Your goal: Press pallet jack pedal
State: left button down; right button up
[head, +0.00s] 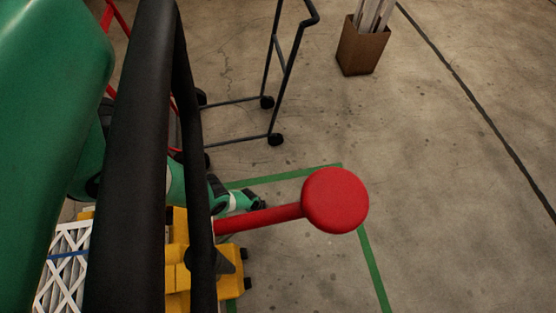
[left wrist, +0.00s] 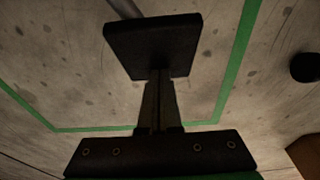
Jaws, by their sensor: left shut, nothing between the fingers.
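The black pedal pad (left wrist: 152,45) fills the upper middle of the left wrist view, with a grey rod behind its top edge. My left gripper (left wrist: 159,76) is shut and empty. Its fingertips meet the pad's lower edge in that picture; I cannot tell whether they touch it. In the head view my left gripper (head: 258,203) is low over the floor, beside a red bar with a round red end (head: 335,200). The yellow pallet jack (head: 178,262) is partly hidden by a black handle frame (head: 140,150). The pedal cannot be made out clearly there. My right gripper is not in view.
Green floor tape (head: 374,270) marks an area around the jack. A black wheeled frame (head: 272,100) and a brown box (head: 362,46) stand farther back. White lattice-faced filters (head: 65,265) are at lower left. The floor at right is clear.

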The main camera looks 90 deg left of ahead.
pick_arm(q)
jog(key=shift+s+d+f, duration=0.2)
jog(key=shift+s, duration=0.05)
jog(key=w+r+p, duration=0.4)
jog(key=r+p, duration=0.8)
jog(key=r, duration=0.2)
jog(key=shift+a, duration=0.4)
jog(key=shift+f, duration=0.1)
jog(key=s+r+n+g+h+p, duration=0.1)
jog(key=s+r+n+g, duration=0.1)
jog(key=s+n, duration=0.4)
jog(key=r+n, duration=0.1)
jog(key=n, duration=0.3)
jog(key=shift+a+n+g, duration=0.2)
jog(key=shift+n+g, duration=0.1)
jog(key=shift+w+f, duration=0.1)
